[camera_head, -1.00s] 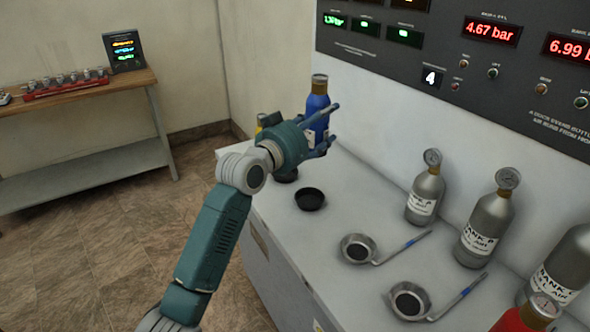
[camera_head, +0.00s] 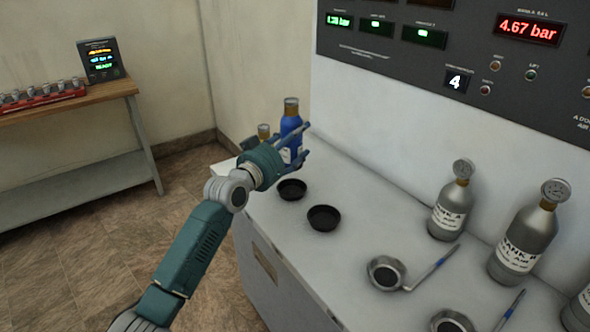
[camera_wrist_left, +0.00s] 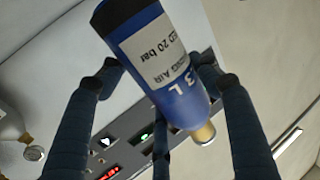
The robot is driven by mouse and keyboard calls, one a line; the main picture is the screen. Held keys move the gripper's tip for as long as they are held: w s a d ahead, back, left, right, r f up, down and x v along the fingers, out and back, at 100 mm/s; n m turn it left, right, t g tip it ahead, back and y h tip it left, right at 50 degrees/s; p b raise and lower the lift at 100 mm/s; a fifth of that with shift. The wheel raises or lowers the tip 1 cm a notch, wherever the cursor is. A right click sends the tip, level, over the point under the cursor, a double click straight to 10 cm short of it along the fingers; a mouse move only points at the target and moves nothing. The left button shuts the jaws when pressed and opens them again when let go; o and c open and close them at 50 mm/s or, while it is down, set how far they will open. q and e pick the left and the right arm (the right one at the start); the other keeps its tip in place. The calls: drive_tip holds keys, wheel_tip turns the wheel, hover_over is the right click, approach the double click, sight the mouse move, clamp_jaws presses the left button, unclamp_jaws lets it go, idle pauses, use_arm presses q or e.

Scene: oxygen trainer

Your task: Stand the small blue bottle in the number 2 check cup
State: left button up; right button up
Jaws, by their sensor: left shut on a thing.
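The small blue bottle (camera_head: 291,122) with a brass cap is upright in the head view, held by my left gripper (camera_head: 303,142), whose fingers are shut around it. In the left wrist view the blue bottle (camera_wrist_left: 168,62) lies between the fingers and shows a white label and "3 L". Two black round cups stand on the grey counter: a near cup (camera_head: 323,218) and a far cup (camera_head: 292,189). Both are nearer the camera than the bottle. I cannot read a number on either cup. My right gripper is not in view.
Another brass-capped bottle (camera_head: 263,131) stands behind my left gripper. Two metal pans with handles, the nearer-left pan (camera_head: 387,272) included, and grey tanks (camera_head: 452,205) occupy the counter's right. The counter (camera_head: 350,180) is clear between the cups and the wall panel.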

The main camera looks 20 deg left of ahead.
sight(290, 159)
use_arm(q)
wheel_tip(290, 159, down, 5)
drive_tip(key=shift+r, duration=0.15)
wheel_tip(290, 159, down, 4)
drive_tip(key=shift+a+f+b, duration=0.1)
drive_tip(key=shift+f+b, duration=0.05)
drive_tip(key=shift+b, duration=0.35)
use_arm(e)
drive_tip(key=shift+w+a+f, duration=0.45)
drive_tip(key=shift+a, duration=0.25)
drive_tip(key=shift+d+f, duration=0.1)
use_arm(q)
drive_tip(key=o, duration=1.3)
drive_tip(key=shift+f, duration=0.25)
drive_tip(key=o, duration=0.4)
drive_tip(key=shift+o, duration=0.2)
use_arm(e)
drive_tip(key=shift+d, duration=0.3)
